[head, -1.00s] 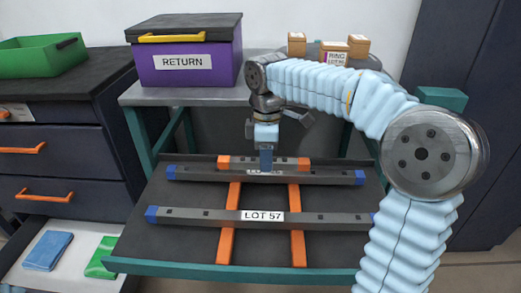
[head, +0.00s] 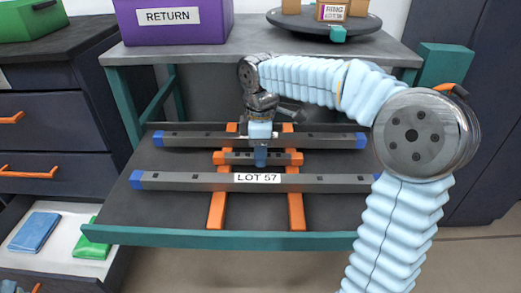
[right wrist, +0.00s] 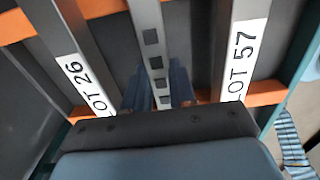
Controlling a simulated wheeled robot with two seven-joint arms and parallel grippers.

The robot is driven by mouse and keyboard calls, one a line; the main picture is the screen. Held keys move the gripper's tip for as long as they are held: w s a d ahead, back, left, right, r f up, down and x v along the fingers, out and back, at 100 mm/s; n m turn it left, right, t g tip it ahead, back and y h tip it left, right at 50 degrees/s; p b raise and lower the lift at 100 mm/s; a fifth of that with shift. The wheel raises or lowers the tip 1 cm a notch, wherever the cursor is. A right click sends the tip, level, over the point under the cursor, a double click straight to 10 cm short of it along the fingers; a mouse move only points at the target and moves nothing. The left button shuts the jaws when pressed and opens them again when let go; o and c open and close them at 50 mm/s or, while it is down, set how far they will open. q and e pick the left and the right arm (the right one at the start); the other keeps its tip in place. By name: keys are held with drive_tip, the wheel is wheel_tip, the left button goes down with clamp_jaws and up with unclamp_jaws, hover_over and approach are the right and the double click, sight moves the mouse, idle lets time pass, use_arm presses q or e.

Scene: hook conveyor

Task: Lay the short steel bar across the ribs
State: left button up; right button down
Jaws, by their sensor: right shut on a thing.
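The short steel bar (head: 273,158), dark with orange ends, lies level between two long blue-ended bars and above the two orange ribs (head: 297,212). Its ends line up over the ribs; I cannot tell if it touches them. My right gripper (head: 261,157) is shut on the bar's middle from above. In the right wrist view the bar (right wrist: 153,40) shows square holes and runs between the gripper's blue fingers (right wrist: 160,92). The far long bar (head: 195,139) and the near long bar marked LOT 57 (head: 195,182) lie across the ribs. My left gripper is out of view.
The dark tray has a teal front edge (head: 220,239). The grey bench (head: 200,55) behind holds a purple RETURN box (head: 190,30) and a round stand (head: 362,24) with small boxes. An open drawer (head: 50,262) is at the left.

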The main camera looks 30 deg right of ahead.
drive_tip(key=c, duration=0.8)
unclamp_jaws()
drive_tip(key=shift+c, duration=0.2)
wheel_tip(320, 180, up, 14)
drive_tip(key=p, duration=0.3)
drive_tip(key=shift+s+f, duration=0.1)
drive_tip(key=shift+f, duration=0.05)
